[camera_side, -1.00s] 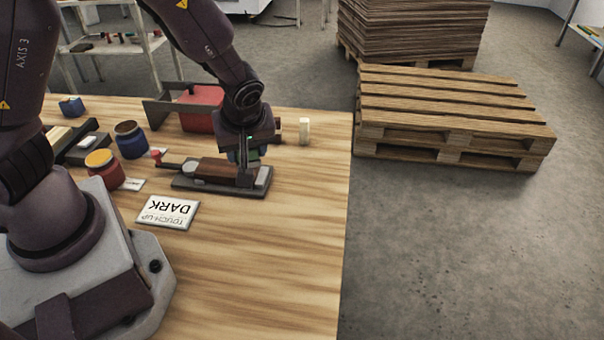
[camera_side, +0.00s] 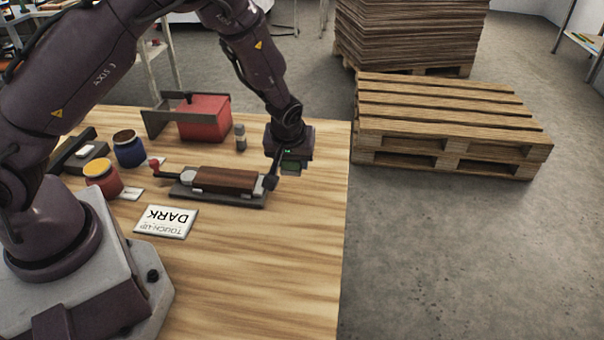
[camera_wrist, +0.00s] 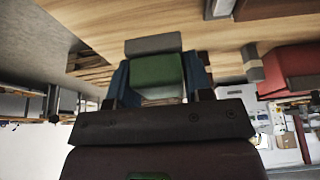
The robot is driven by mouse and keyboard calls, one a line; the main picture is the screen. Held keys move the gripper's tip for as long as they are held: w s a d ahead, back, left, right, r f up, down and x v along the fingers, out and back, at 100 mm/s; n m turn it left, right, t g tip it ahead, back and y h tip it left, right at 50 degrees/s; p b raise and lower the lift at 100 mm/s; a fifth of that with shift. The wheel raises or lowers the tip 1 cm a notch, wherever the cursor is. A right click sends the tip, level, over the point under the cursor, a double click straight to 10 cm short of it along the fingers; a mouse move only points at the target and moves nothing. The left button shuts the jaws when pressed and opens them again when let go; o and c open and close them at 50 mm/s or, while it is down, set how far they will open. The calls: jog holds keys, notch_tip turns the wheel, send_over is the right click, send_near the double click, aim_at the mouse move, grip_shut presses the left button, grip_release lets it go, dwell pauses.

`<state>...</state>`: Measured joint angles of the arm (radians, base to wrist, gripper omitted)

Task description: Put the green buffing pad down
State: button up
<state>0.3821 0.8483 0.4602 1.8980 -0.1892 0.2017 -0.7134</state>
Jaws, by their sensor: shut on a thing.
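My gripper (camera_wrist: 157,78) has its blue fingers shut on the green buffing pad (camera_wrist: 157,74), which has a grey block at its far end. In the side view, my gripper (camera_side: 285,170) is at the right of the table, just beyond the right end of a dark board. A little of the green pad (camera_side: 292,168) shows there beneath the wrist. The pad looks held above the tabletop, but its exact height cannot be told. My gripper is tilted.
A dark board (camera_side: 240,204) carries a brown wooden piece (camera_side: 225,179). The front-right tabletop is clear.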

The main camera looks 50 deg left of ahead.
aim_at(303, 180)
jog(key=w+f, duration=0.2)
jog(key=shift+w+a+f, duration=0.1)
jog(key=shift+a+f, duration=0.05)
jog(key=shift+f, duration=0.15)
jog(key=shift+w+f, duration=0.15)
jog(key=shift+f, duration=0.75)
jog(key=shift+w+f, duration=0.1)
jog(key=shift+f, duration=0.8)
jog(key=shift+f, duration=0.1)
